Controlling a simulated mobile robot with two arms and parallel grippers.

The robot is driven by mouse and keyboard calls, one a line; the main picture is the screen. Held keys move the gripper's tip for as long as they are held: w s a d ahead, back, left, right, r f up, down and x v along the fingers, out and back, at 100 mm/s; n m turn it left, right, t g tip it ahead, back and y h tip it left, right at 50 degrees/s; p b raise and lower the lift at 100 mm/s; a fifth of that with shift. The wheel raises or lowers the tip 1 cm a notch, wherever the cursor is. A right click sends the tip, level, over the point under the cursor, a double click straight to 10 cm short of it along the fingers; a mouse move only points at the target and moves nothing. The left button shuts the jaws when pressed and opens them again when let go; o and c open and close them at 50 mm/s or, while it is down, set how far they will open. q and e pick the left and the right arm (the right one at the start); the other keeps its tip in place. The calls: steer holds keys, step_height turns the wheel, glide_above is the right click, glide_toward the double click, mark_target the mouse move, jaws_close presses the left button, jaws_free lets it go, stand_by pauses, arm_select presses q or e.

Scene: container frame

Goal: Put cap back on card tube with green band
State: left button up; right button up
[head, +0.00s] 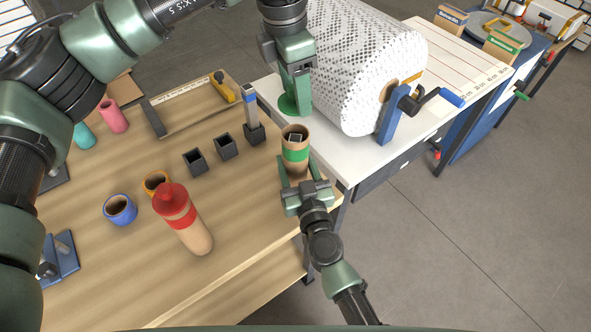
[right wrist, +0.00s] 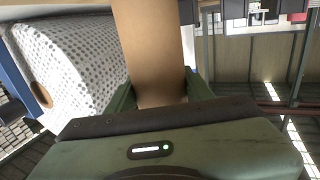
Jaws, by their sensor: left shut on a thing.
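The card tube with the green band (head: 295,155) is upright near the right edge of the wooden table, its top open with something grey inside. My right gripper (head: 305,185) is shut around its lower part; in the right wrist view the brown tube (right wrist: 150,50) is between the fingers. I cannot tell whether its base touches the table. My left gripper (head: 299,88) points down and is shut on a green cap (head: 289,106), just above and behind the tube's mouth. The cap and tube are apart. The fingers partly hide the cap.
A card tube with red cap and band (head: 184,222) stands front left, near a blue-rimmed tube (head: 120,210) and an orange-rimmed one (head: 155,183). Black square holders (head: 195,161) stand behind. A large wrap roll (head: 365,65) sits on the white table close to my left gripper.

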jaws_close()
arm_select(q)
steer(key=shift+f, duration=2.5)
steer(key=shift+f, duration=0.85)
steer(key=shift+f, duration=0.65)
steer(key=o, duration=1.4)
steer(key=r, duration=0.4)
steer(key=a+r, duration=0.1)
steer(key=r, duration=0.7)
steer(key=shift+s+a, duration=0.15)
steer(key=shift+s, duration=0.1)
